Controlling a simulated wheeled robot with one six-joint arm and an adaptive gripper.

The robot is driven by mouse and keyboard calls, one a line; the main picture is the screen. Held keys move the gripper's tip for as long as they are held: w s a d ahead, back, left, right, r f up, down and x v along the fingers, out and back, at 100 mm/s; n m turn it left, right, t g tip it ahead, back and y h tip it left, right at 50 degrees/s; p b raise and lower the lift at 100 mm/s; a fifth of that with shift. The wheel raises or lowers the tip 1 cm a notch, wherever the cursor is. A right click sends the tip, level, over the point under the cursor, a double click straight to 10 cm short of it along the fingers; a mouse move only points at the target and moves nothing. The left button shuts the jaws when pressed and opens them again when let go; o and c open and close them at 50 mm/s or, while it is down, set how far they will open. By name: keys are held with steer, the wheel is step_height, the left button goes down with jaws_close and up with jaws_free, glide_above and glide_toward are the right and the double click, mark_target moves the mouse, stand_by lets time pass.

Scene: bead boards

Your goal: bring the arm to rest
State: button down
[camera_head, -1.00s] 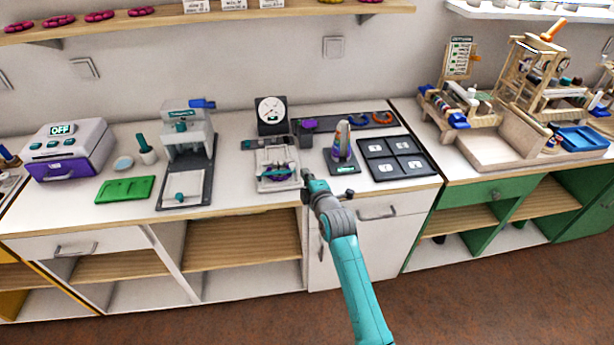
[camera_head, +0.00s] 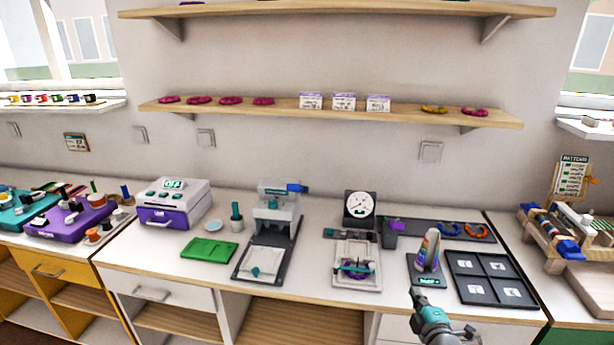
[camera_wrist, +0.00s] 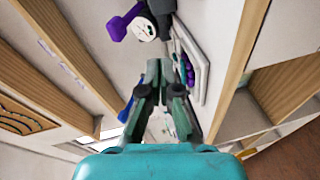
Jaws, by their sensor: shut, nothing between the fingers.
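My gripper (camera_head: 416,297) is at the lower right of the head view, at the front edge of the white counter (camera_head: 200,276), below the cone of rings. In the wrist view my gripper (camera_wrist: 164,68) points up the picture with its fingers close together and nothing between them. The teal arm runs out of the bottom of the head view, so most of it is hidden there.
Near my gripper are a cone of rings (camera_head: 428,252), a dark tray with several squares (camera_head: 460,285), and a white fixture with a purple-teal ring (camera_head: 342,281). A dial (camera_head: 360,205), press (camera_head: 277,212), green board (camera_head: 208,252) and purple-white box (camera_head: 190,190) stand further left. Shelves (camera_head: 330,114) hang above.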

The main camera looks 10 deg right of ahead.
steer(key=s+a+f+m, duration=0.3)
steer(key=s+a, duration=0.1)
steer(key=s, duration=0.5)
steer(key=s+a+f+m+g, duration=0.15)
steer(key=s+a+f, duration=0.25)
steer(key=s, duration=0.4)
steer(key=s+a+f+m+t, duration=0.1)
steer(key=s+a+f+m, duration=0.3)
steer(key=s, duration=0.5)
steer(key=s+a+r+m, duration=0.2)
steer(key=s+r, duration=0.1)
steer(key=s, duration=0.5)
steer(key=s+a+r+m+y, duration=0.1)
steer(key=s+r, duration=0.3)
steer(key=s, duration=0.4)
steer(key=s+a+r+m+y, duration=0.1)
steer(key=s+a+r+m, duration=0.2)
steer(key=s, duration=0.4)
steer(key=shift+s+r+g, duration=0.15)
steer(key=shift+s+g, duration=0.2)
steer(key=shift+s, duration=0.05)
steer(key=shift+a, duration=0.1)
